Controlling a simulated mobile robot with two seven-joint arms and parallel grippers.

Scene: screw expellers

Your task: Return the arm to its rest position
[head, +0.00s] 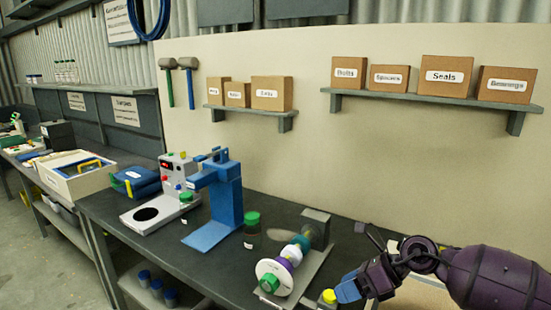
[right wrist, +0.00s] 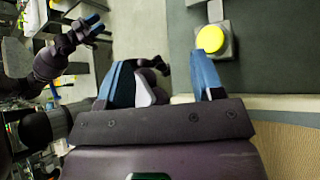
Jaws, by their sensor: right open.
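My right gripper (head: 348,291) shows at the lower right of the head view, its blue fingertips beside a yellow button (head: 329,296) on a small grey box. In the right wrist view its two blue fingers (right wrist: 160,78) are spread wide, with nothing held between them. The yellow button (right wrist: 210,38) shows there just beyond the right finger. Another purple gripper with blue tips, my left one (right wrist: 93,25), shows small at the upper left of the right wrist view; its opening is unclear. It is outside the head view.
A screw expeller with a white disc (head: 275,275) lies on the dark bench left of my right gripper. A green-lidded jar (head: 252,228) and a blue press stand (head: 226,200) are farther left. Shelves (head: 430,98) with boxes are on the wall above.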

